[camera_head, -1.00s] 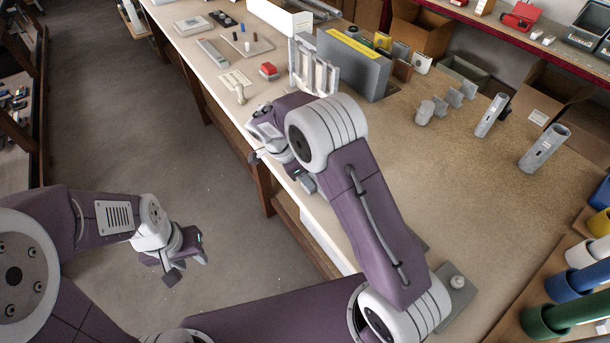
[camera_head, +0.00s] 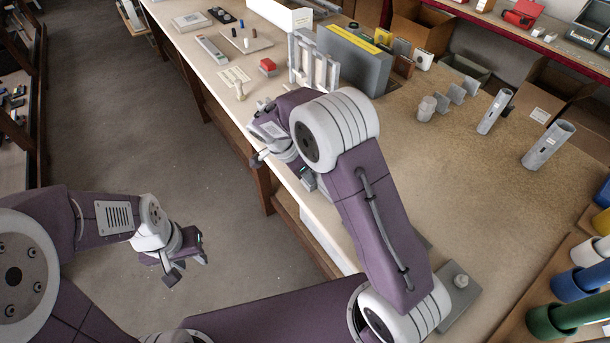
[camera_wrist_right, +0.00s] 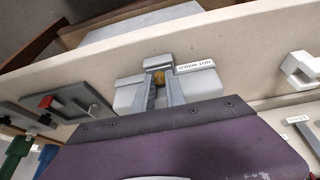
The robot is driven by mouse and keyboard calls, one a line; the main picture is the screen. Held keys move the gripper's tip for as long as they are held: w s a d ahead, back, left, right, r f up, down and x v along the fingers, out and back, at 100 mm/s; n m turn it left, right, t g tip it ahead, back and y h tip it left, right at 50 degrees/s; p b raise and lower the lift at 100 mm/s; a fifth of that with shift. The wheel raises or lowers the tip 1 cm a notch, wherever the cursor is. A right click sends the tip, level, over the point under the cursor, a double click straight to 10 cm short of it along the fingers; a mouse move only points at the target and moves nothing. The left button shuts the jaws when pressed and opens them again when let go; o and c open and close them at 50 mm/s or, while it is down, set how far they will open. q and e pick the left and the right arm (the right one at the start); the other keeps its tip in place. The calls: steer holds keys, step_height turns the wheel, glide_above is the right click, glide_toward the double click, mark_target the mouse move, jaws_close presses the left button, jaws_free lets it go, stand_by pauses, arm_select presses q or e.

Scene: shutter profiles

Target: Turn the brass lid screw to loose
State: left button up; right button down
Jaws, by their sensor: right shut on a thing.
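The brass lid screw (camera_wrist_right: 158,77) is a small yellow-brown piece between the fingers of my right gripper (camera_wrist_right: 160,88) in the right wrist view. That gripper is shut on it; its fingers hide most of the screw, so I cannot tell how far it is turned. A pale grey housing is around the fingers, beside a white label (camera_wrist_right: 195,66) with upside-down lettering. In the head view my right arm reaches over the bench's front edge and hides the screw. My left gripper (camera_head: 186,266) is open and empty above the floor, off the bench.
Grey tubes (camera_head: 548,145) stand at the right. Coloured rolls (camera_head: 575,284) lie at the lower right. The bench's middle right is mostly clear.

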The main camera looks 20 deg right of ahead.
steer(key=n+t+b, duration=0.1)
steer(key=n+b, duration=0.1)
steer(key=shift+s+n, duration=0.1)
steer(key=shift+n, duration=0.2)
steer(key=shift+n+y+b, duration=0.3)
steer(key=shift+n+b, duration=0.1)
steer(key=shift+n, duration=0.3)
steer(key=shift+r, duration=0.1)
steer(key=c, duration=1.4)
jaws_free()
steer(key=shift+o, duration=0.2)
steer(key=shift+s, duration=0.1)
